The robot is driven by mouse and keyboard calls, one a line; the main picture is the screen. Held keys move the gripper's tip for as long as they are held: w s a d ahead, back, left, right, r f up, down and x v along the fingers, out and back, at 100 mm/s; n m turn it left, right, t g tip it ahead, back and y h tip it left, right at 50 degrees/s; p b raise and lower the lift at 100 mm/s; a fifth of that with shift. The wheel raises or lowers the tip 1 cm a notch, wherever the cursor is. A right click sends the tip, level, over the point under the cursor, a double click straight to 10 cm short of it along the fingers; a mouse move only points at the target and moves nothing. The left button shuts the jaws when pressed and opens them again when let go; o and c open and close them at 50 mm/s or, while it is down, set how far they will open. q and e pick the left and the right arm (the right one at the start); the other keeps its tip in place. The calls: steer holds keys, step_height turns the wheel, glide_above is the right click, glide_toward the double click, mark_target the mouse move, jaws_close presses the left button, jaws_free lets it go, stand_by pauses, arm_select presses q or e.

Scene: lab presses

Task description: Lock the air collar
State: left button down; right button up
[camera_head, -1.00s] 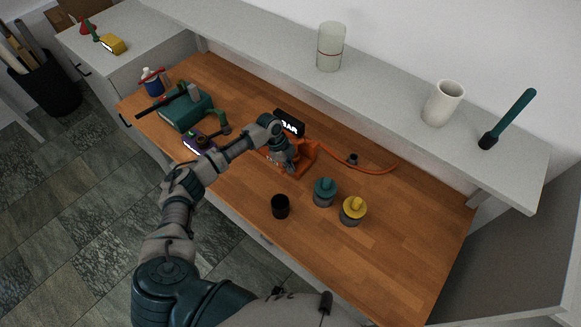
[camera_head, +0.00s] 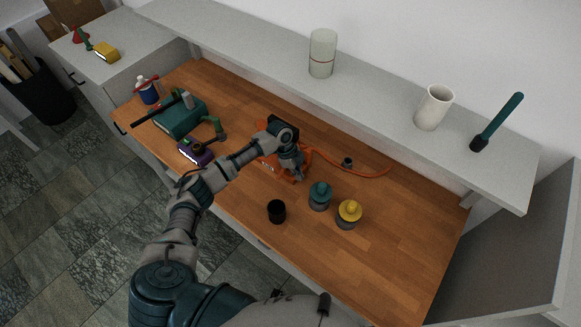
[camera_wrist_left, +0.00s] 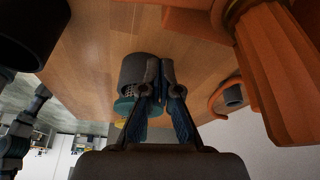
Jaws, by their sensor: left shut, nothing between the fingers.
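The orange press (camera_head: 268,157) stands near the middle of the wooden bench, partly hidden behind my left wrist. Its ribbed orange body (camera_wrist_left: 270,70) fills the upper right of the left wrist view. An orange hose (camera_head: 372,172) runs from it to the right, past a small dark fitting (camera_head: 347,162), which also shows in the left wrist view (camera_wrist_left: 233,95). I cannot tell which part is the air collar. My left gripper (camera_head: 295,172) is at the press's right side; its fingers (camera_wrist_left: 162,88) are shut and empty, apart from the orange body. My right gripper is not in view.
A teal-lidded jar (camera_head: 319,196), a yellow-lidded jar (camera_head: 348,215) and a black cup (camera_head: 276,211) stand right and in front of the press. A purple device (camera_head: 196,152) and teal machine (camera_head: 181,117) are left. A shelf (camera_head: 386,108) runs behind; the bench's right end is clear.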

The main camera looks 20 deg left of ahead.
arm_select(q)
steer(key=b+v, duration=0.1)
steer(key=v, duration=0.8)
steer(key=shift+w+a+r, duration=0.15)
steer(key=shift+w+a, duration=0.05)
steer(key=shift+a, duration=0.15)
